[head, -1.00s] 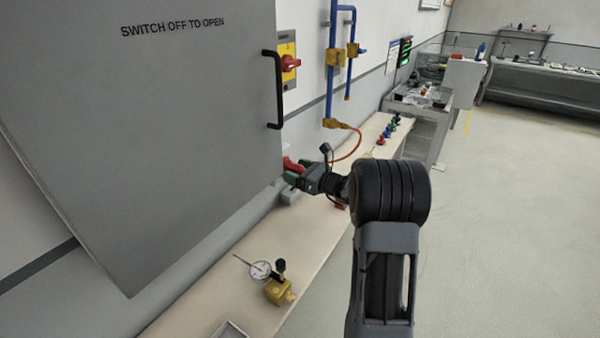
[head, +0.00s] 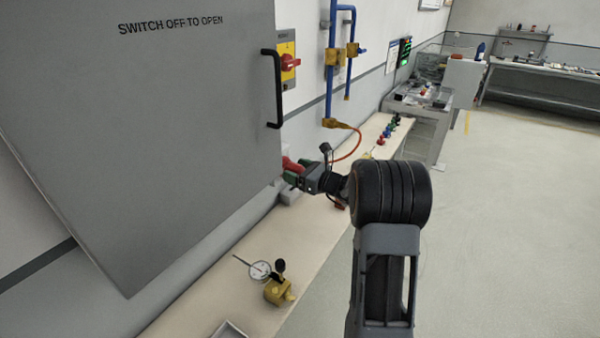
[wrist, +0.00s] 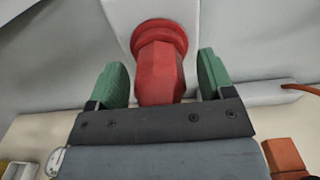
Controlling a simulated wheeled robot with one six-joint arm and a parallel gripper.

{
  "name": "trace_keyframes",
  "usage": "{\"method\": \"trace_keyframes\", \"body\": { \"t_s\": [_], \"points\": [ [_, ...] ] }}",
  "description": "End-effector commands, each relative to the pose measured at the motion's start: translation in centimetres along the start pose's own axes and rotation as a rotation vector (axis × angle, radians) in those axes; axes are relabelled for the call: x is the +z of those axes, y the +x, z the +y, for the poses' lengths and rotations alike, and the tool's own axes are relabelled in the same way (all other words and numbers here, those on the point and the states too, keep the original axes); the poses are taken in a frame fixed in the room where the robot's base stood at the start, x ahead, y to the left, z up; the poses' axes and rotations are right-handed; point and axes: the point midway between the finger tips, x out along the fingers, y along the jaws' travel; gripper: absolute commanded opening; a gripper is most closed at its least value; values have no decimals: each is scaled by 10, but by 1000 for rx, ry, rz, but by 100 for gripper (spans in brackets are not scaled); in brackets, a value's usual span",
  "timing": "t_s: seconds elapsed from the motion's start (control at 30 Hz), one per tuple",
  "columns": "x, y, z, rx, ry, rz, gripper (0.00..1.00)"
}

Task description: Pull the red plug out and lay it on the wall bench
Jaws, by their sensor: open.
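The red plug (wrist: 160,62) shows large in the wrist view. Its wide round flange sits against a pale grey housing, and its faceted body points toward my gripper. My gripper (wrist: 160,85) is open, with one green finger pad on each side of the plug body and a gap on both sides. In the head view the plug (head: 291,164) is partly hidden by the grey cabinet door, and my gripper (head: 296,172) is at it. The wall bench (head: 255,240) runs along the wall below, its top pale.
A dial gauge on a yellow base (head: 278,290) and a tray (head: 229,330) stand on the near bench. The grey door (head: 150,130) with a black handle hangs at left. An orange hose (head: 352,150) hangs behind my gripper. Small coloured items (head: 388,130) stand farther along.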

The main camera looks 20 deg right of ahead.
Motion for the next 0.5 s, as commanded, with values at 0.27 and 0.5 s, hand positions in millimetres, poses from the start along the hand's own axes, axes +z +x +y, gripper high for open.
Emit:
{"method": "trace_keyframes", "body": {
  "t_s": [0.27,0.5],
  "points": [
    [5,4,3,10,-8,-8,73],
    [5,4,3,10,-8,-8,50]
  ]
}}
